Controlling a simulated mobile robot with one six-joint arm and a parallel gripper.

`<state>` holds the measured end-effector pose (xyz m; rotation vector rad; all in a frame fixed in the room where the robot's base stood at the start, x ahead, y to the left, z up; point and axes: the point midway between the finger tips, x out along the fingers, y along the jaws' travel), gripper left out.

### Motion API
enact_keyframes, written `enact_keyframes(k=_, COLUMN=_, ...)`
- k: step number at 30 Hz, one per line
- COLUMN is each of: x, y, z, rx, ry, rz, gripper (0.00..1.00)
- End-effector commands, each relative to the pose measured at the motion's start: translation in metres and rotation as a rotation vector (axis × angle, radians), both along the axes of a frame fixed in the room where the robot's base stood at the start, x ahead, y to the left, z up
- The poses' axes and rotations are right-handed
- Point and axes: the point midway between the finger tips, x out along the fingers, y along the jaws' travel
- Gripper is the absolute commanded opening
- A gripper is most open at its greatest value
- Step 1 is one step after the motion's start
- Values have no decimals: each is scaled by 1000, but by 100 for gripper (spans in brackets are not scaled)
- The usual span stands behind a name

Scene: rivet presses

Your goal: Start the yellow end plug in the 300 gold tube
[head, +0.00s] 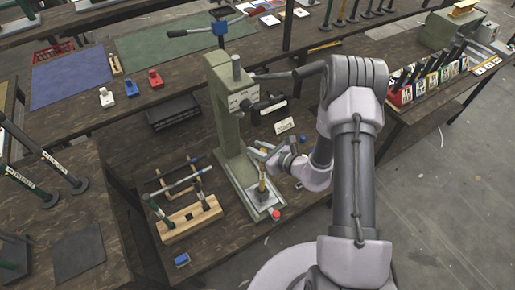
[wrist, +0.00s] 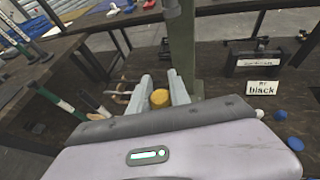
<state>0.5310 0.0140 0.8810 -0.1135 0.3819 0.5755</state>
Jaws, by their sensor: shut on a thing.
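My gripper (head: 263,161) is at the green press (head: 232,140), low in front of its column and above its base plate. In the wrist view my gripper (wrist: 160,95) has its two pale fingers on either side of the round yellow end plug (wrist: 160,98), and is shut on it. A gold tube (head: 262,186) stands about upright on the press base, directly below the gripper in the head view. The small gap or contact between plug and tube cannot be made out. The wrist view does not show the tube clearly.
A wooden rack (head: 190,218) with several dark-and-coloured tubes stands left of the press. A blue block (head: 182,260) lies at the bench's front edge. A black tray (head: 172,111) sits behind.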

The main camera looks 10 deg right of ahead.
Motion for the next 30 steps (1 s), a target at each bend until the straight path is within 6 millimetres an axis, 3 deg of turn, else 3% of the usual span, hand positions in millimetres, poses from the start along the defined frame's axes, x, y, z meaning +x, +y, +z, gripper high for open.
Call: enact_keyframes(k=30, x=0, y=0, z=-20, rx=0, ry=0, rz=0, gripper=0)
